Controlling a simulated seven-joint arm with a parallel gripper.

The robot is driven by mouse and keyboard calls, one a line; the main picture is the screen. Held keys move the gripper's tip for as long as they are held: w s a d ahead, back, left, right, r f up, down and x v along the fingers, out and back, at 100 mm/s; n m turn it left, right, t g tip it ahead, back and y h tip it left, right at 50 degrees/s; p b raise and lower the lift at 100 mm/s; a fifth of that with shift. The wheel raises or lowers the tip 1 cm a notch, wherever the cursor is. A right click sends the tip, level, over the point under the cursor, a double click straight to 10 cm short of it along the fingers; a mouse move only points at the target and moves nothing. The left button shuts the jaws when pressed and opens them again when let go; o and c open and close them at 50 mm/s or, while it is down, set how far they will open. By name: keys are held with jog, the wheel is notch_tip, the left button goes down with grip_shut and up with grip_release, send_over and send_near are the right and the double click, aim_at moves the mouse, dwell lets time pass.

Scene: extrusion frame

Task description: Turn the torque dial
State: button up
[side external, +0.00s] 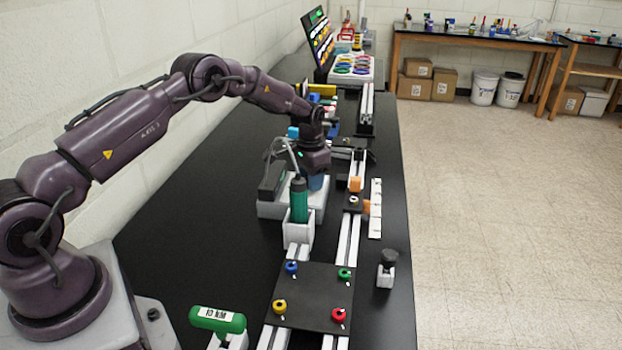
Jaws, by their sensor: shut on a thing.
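My gripper (316,171) points down over a light grey unit (272,209) in the middle of the bench. It is shut on a blue part at the top of this unit (317,182), which looks like the torque dial. The fingers and most of the dial are hidden by the gripper body, so its setting cannot be read. A green driver (299,203) stands upright in a white holder (298,233) just in front of the unit, and a pale cable rises from its top.
A black plate (312,296) with blue, green, yellow and red knobs lies across aluminium rails nearer the camera. A green-handled tool labelled 10 NM (218,319) stands at front left. A small black knob on a white stand (388,268) is at right. Bare black bench lies left of the unit.

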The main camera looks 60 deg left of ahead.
jog(key=m, duration=0.5)
jog(key=shift+a+m, duration=0.1)
jog(key=shift+m, duration=0.2)
jog(key=shift+r+m, duration=0.1)
jog(key=shift+m, duration=2.1)
jog(key=shift+w, duration=0.1)
jog(key=o, duration=0.9)
notch_tip(320, 180, up, 13)
jog(key=shift+f, duration=0.1)
